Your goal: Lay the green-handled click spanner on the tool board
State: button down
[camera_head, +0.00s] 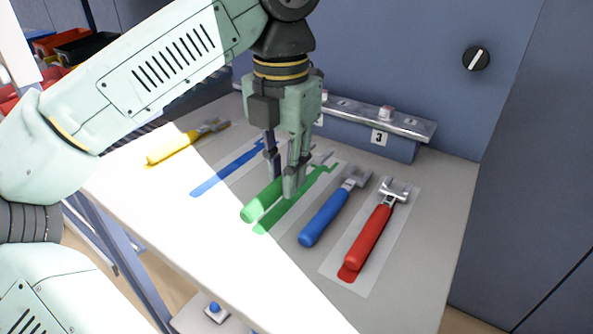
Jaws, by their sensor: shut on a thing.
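My gripper (281,184) points down and is shut on the green-handled click spanner (259,204). The handle's near end sticks out to the lower left, and the grey head shows partly behind the fingers. A green spanner-shaped marking (293,204) on the grey tool board (425,225) lies just right of the held spanner and roughly parallel to it. The spanner appears offset to the left of this marking. I cannot tell whether it touches the board or hangs slightly above it. The fingers hide the middle of the spanner.
A blue-handled spanner (324,217) lies right of the green marking. A red-handled spanner (369,238) lies on a pale strip farther right. A yellow-handled spanner (173,149) lies at the left, and a blue marking (222,176) is empty. A metal rail (410,126) runs behind.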

aim_at(296, 193)
jog(key=w, duration=0.1)
jog(key=w+d, duration=0.1)
jog(key=w, duration=0.1)
jog(key=shift+d+p, duration=0.25)
jog(key=shift+p, duration=0.05)
jog(key=shift+w+d+f+p, duration=0.15)
jog(key=shift+f+p, duration=0.15)
jog(key=shift+f, duration=1.6)
jog(key=shift+f, duration=0.15)
jog(key=c, duration=1.5)
grip_release()
notch_tip(296, 193, up, 12)
jog(key=shift+r, duration=0.15)
